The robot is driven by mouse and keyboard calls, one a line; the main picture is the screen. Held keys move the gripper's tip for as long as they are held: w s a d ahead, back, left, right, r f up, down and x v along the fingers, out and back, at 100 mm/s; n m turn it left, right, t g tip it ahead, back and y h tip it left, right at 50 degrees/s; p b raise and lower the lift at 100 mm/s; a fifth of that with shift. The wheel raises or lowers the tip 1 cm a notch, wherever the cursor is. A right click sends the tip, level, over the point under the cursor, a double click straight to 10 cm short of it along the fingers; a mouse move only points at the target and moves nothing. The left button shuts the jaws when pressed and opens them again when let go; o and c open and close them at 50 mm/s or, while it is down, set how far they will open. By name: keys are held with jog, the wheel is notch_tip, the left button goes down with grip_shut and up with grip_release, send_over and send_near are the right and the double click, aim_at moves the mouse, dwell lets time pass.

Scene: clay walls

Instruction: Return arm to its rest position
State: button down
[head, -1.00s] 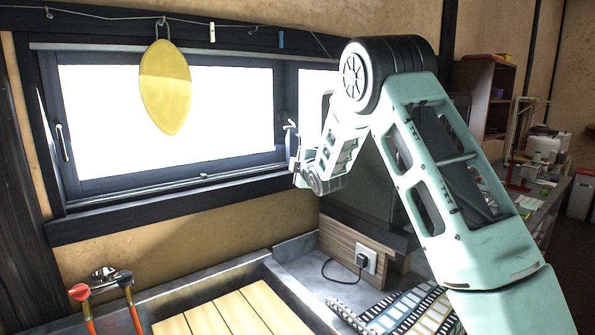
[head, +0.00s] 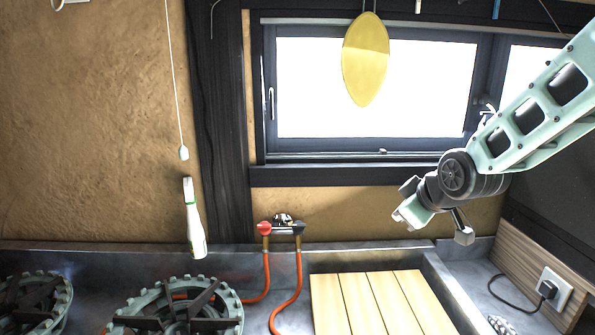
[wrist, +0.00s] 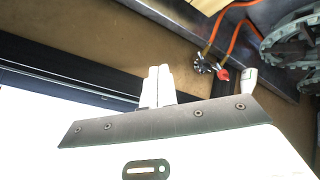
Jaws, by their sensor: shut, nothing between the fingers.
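My gripper shows in the wrist view (wrist: 159,86), its two pale fingers pressed together with nothing between them. In the head view my arm comes in from the upper right, and its dark wrist joint hangs in front of the wall below the window (head: 375,90). The fingers cannot be made out clearly there. My upper arm is out of view.
A yellow oval (head: 366,60) hangs before the window. A red-handled valve (head: 264,227) with orange hoses stands behind the board. A white bottle (head: 194,225) and burners (head: 175,310) are at left. A socket (head: 553,290) with a plugged-in cable is at right.

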jog(key=s+a+f+g, duration=0.1)
jog(key=s+a+g, duration=0.25)
jog(key=s, duration=0.55)
jog(key=s+a+f+g, duration=0.2)
jog(key=s+a, duration=0.3)
jog(key=s, duration=0.3)
jog(key=s+f+m+g+h, duration=0.1)
jog(key=s+g, duration=0.2)
jog(key=s, duration=1.4)
jog(key=shift+d+f, duration=0.15)
jog(key=shift+d, duration=0.05)
